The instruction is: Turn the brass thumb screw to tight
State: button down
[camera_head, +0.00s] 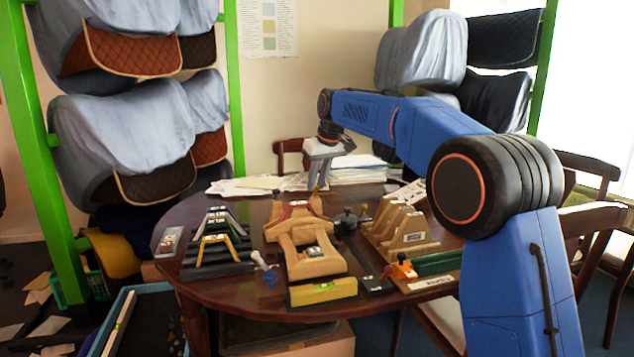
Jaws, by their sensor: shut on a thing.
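My gripper (320,186) points down over the back of the round table, at the far end of the wooden saddle form (312,262). Its grey fingers are shut on a small brass-coloured piece, which I take to be the brass thumb screw (322,190). The screw is mostly hidden by the fingers and too small to show how far it is turned. The wooden form has a reddish band across its rear part and a small pale gauge on its front part.
Saddle racks stand behind. Chairs are at the right.

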jog(key=m, duration=0.1)
jog(key=m+h, duration=0.1)
jog(key=m, duration=0.1)
jog(key=shift+s+a+m+t, duration=0.1)
jog(key=shift+a+m+t, duration=0.1)
jog(key=shift+m+t, duration=0.1)
jog(key=m+h, duration=0.1)
jog(key=m, duration=0.2)
jog(key=shift+a+m+h, duration=0.15)
jog(key=shift+m+h, duration=0.15)
jog(key=m+h, duration=0.1)
jog(key=m, duration=0.2)
jog(key=m+h, duration=0.1)
jog(key=m, duration=0.2)
jog(key=shift+a, duration=0.2)
jog(key=m, duration=0.2)
jog(key=m+g+h, duration=0.1)
jog(key=m, duration=0.1)
jog(key=m+g, duration=0.1)
jog(key=shift+w+a+m, duration=0.15)
jog(key=shift+w+m, duration=0.15)
jog(key=shift+m, duration=0.1)
jog(key=m+g, duration=0.1)
jog(key=m, duration=0.1)
jog(key=m+h, duration=0.1)
jog(key=m, duration=0.2)
jog(key=shift+w+g, duration=0.15)
jog(key=shift+g, duration=0.25)
jog(key=shift+m, duration=0.3)
